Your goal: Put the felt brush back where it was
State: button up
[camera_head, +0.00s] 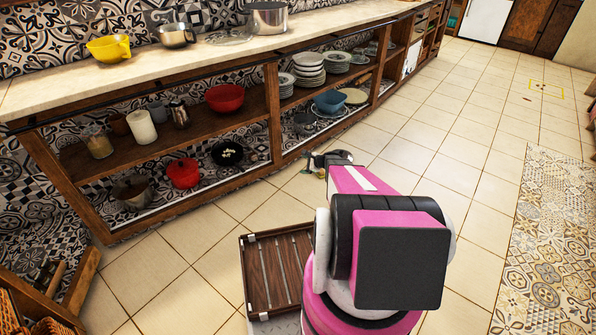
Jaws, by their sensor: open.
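My gripper (312,163) is small in the head view, at the far end of my pink arm, in front of the lower shelf. It is open. A tiny yellow-green spot shows just below it, too small to identify. I cannot make out a felt brush for certain in this view; my arm hides part of the floor. The open wooden shelving (272,112) runs along the left and back, with dishes on two levels.
A slatted wooden tray (262,272) lies beside my base. On the shelves are a red bowl (225,98), a red pot (183,172), a blue bowl (330,101) and stacked plates (308,68). A yellow jug (109,48) stands on the countertop.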

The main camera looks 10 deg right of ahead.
jog(key=s+a+r+n+g+h, duration=0.1)
jog(key=s+a+r+n+g, duration=0.4)
jog(key=s+a+r+n, duration=0.8)
jog(key=s+r+n+g+h, duration=0.1)
jog(key=s+r+n+h, duration=0.2)
jog(key=s+r, duration=0.4)
jog(key=s+r+n+g+h, duration=0.2)
jog(key=s+r, duration=0.6)
jog(key=s, duration=0.5)
jog(key=shift+s+r+n+h, duration=0.2)
jog(key=shift+s+n+h, duration=0.05)
jog(key=shift+n+h, duration=0.6)
jog(key=shift+d, duration=0.15)
